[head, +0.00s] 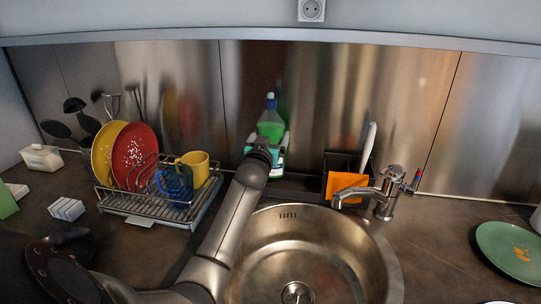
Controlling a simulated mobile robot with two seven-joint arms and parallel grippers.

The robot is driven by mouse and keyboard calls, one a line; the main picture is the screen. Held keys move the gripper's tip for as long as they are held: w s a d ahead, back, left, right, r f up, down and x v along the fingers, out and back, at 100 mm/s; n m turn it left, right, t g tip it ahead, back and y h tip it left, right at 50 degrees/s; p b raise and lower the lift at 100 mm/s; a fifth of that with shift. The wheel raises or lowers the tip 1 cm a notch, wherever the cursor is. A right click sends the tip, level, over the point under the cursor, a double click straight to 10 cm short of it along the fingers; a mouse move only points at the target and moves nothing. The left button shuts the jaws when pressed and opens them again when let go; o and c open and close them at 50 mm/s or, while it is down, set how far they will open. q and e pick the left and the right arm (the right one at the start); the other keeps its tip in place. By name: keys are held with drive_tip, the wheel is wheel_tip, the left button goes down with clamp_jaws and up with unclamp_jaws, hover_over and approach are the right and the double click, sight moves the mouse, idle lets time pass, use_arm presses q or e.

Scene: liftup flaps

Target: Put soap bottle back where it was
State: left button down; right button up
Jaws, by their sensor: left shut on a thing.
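The soap bottle (271,123) is a green bottle with a blue cap. It is upright behind the sink, close to the metal backsplash. My left gripper (266,146) is shut on the bottle, and my wrist hides part of its lower front. I cannot tell whether the bottle's base touches the counter. My right gripper is not in view.
The round sink (380,262) lies in front of the bottle. A dish rack (170,212) with plates and a yellow mug stands to the left. A black sponge caddy (338,163) and the faucet (385,207) stand to the right. A green plate (508,247) lies far right.

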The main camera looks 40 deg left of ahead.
use_arm(q)
drive_tip(key=shift+f+b, duration=0.6)
drive_tip(key=shift+f, duration=1.5)
drive_tip(key=shift+f, duration=0.15)
unclamp_jaws()
drive_tip(key=shift+f, duration=0.15)
drive_tip(key=shift+r, duration=0.25)
drive_tip(key=p+v, duration=0.2)
drive_tip(key=v, duration=1)
